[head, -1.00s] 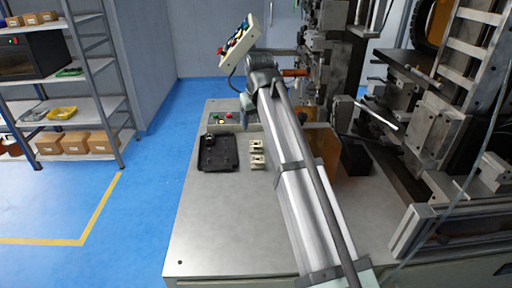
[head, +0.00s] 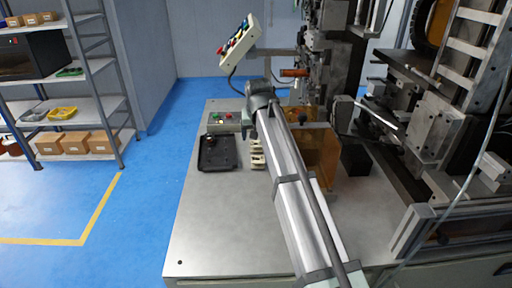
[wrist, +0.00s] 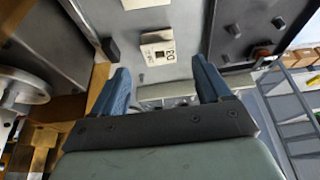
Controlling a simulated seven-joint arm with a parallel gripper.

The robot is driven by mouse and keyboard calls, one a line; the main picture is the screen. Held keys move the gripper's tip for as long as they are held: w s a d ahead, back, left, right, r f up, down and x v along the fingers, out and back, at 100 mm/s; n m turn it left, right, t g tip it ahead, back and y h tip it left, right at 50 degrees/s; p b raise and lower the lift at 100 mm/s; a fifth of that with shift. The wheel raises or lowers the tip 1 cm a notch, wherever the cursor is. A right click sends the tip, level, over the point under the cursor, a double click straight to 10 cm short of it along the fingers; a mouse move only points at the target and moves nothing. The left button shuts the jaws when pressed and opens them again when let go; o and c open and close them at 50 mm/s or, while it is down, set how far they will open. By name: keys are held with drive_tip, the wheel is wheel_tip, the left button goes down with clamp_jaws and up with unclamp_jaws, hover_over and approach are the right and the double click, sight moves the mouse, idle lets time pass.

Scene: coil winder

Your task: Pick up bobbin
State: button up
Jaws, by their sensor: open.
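In the wrist view my gripper (wrist: 160,66) is open, its two blue fingers wide apart with nothing between them. Beyond the fingertips a beige block marked 03 (wrist: 158,47) lies on the grey table. The beige blocks also show in the head view (head: 257,160), partly behind my arm. A black tray (head: 217,155) lies left of them, with a small dark object (head: 210,138) at its far end. This object also shows in the wrist view (wrist: 252,21); I cannot tell whether it is the bobbin.
A low button box (head: 222,119) stands behind the tray, and a tilted control panel (head: 239,40) rises above. An amber guard (head: 318,150) and the winder's metalwork (head: 430,130) stand to the right. The near-left table top (head: 215,225) is clear.

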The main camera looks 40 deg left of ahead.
sight(256, 142)
drive_tip(key=shift+x, duration=2.75)
drive_tip(key=shift+d, duration=0.15)
drive_tip(key=c, duration=1.1)
wheel_tip(256, 142, up, 10)
drive_tip(key=w+d+r+m+h, duration=0.2)
drive_tip(key=d+m, duration=0.2)
drive_tip(key=m, duration=0.2)
drive_tip(key=w+d+r+m+h, duration=0.2)
drive_tip(key=d+m, duration=0.3)
drive_tip(key=m, duration=0.1)
drive_tip(key=w+d+r+m+h, duration=0.2)
drive_tip(key=d+m, duration=0.2)
drive_tip(key=m, duration=0.2)
drive_tip(key=shift+w+d, duration=0.15)
drive_tip(key=shift+w, duration=0.15)
